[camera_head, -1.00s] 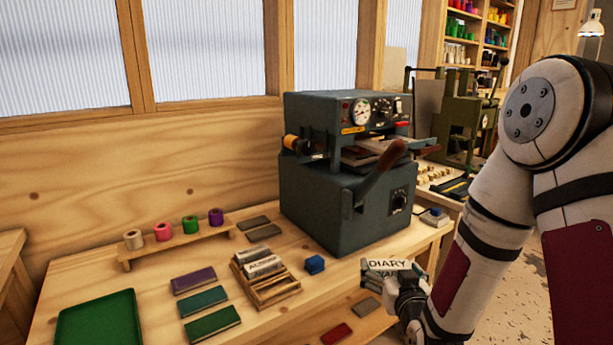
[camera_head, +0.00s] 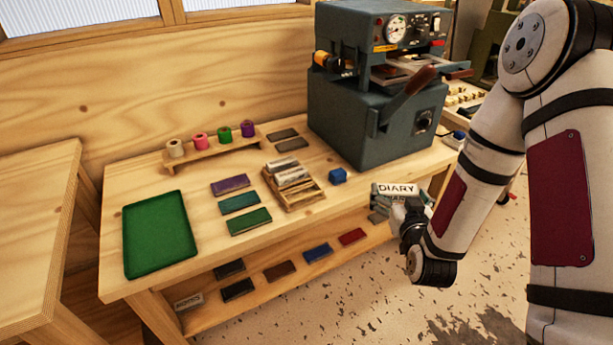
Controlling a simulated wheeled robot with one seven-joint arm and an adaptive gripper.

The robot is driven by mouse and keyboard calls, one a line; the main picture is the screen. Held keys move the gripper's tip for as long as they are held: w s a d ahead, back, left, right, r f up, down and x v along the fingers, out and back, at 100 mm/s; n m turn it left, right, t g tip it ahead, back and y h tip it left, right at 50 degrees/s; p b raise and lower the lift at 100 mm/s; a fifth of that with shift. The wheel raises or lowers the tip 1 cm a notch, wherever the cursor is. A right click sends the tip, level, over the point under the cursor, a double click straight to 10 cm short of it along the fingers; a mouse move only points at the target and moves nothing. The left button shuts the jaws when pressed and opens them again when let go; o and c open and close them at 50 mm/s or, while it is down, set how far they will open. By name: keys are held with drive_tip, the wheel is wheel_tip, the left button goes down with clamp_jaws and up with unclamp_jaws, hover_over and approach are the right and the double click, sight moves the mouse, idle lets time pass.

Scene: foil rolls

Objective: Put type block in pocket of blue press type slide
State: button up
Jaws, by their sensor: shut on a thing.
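My gripper (camera_head: 402,206) is shut on a type block (camera_head: 397,189) whose light face reads "DIARY". It holds the block in front of the bench's right front edge, below the blue press. A second lettered row shows just under it, partly hidden by the fingers. The blue-grey press (camera_head: 355,125) stands at the bench's back right, with a red-brown lever in front. Its type slide (camera_head: 392,76) seems to be the plate in the opening below the gauge box. Its pocket cannot be made out from here.
Foil rolls (camera_head: 200,141) stand on a wooden holder. A green tray (camera_head: 160,262) is at left. Several coloured blocks lie on the lower shelf. A green press stands behind at right.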

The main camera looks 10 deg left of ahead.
drive_tip(key=s+a+f+n+g+y+b, duration=0.1)
drive_tip(key=a+f+n+y+b, duration=0.2)
drive_tip(key=a+b, duration=0.4)
drive_tip(key=s+a+f+n+g+y+b, duration=0.1)
drive_tip(key=a+f+n+y+b, duration=0.2)
drive_tip(key=a+b, duration=0.5)
drive_tip(key=a+f+y, duration=0.1)
drive_tip(key=a+y, duration=0.1)
drive_tip(key=a, duration=0.8)
drive_tip(key=shift+f+g, duration=0.25)
drive_tip(key=shift+g, duration=0.15)
drive_tip(key=w+b, duration=0.2)
drive_tip(key=w, duration=0.2)
drive_tip(key=w+f+b, duration=0.1)
drive_tip(key=w+b, duration=0.1)
drive_tip(key=w, duration=0.3)
drive_tip(key=w+b, duration=0.2)
drive_tip(key=w, duration=0.3)
drive_tip(key=shift+w+d+f+b, duration=0.2)
drive_tip(key=shift+w+d+b, duration=0.05)
drive_tip(key=shift+d+b, duration=0.1)
drive_tip(key=shift+w+f+b, duration=0.3)
drive_tip(key=shift+w+f, duration=0.15)
drive_tip(key=shift+w, duration=0.3)
wheel_tip(320, 180, down, 2)
drive_tip(key=shift+f+b, duration=0.25)
drive_tip(key=shift+b, duration=0.35)
drive_tip(key=shift+r, duration=0.1)
